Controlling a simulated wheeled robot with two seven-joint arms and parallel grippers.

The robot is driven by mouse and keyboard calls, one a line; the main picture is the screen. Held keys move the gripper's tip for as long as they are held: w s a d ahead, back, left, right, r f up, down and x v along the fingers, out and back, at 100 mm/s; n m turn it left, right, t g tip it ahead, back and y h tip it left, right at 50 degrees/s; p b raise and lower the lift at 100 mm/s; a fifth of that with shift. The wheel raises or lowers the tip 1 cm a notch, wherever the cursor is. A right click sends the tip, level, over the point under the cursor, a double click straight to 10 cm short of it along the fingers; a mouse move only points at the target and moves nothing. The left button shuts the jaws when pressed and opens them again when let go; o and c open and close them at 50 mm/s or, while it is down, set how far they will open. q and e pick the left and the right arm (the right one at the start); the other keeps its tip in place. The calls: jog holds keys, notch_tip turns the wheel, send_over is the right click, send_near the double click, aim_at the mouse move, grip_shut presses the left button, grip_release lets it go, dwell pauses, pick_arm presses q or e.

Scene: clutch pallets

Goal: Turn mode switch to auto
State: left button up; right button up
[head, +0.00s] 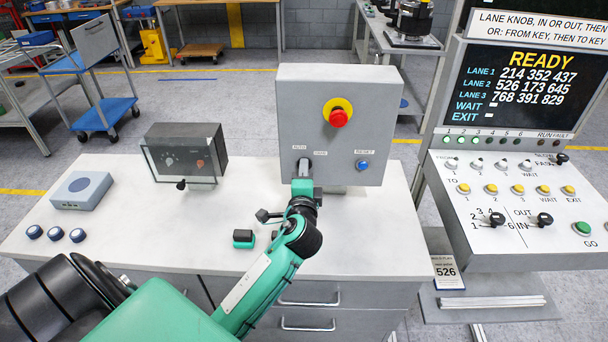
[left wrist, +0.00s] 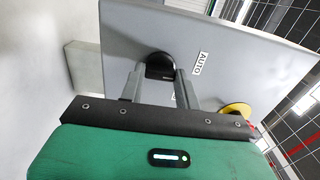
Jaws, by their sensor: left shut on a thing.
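The mode switch is a black rotary knob on the front of a grey control box (head: 290,105). It shows best in the left wrist view, where the mode switch (left wrist: 157,64) sits between my finger ends. An AUTO label (left wrist: 201,62) is beside it; in the head view, the AUTO label (head: 299,147) is above the switch's left side and a HAND label (head: 320,153) is to its right. My left gripper (head: 304,166) reaches the panel and is shut on the knob. Its fingers hide part of the knob, so its exact pointing direction is unclear. My right gripper is not in view.
The box also has a red emergency button (head: 338,118) and a blue reset button (head: 363,165). A dark clear-fronted case (head: 213,148), a grey-blue box (head: 82,190) and several round dark pucks (head: 56,234) stand left on the white bench (head: 385,245). A console (head: 520,240) stands right.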

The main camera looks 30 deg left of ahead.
pick_arm(q)
jog(key=o, duration=1)
jog(key=shift+s, duration=0.1)
jog(key=b+v, duration=0.4)
jog(key=v, duration=0.9)
jog(key=shift+s+d, duration=0.15)
jog(key=shift+s, duration=0.2)
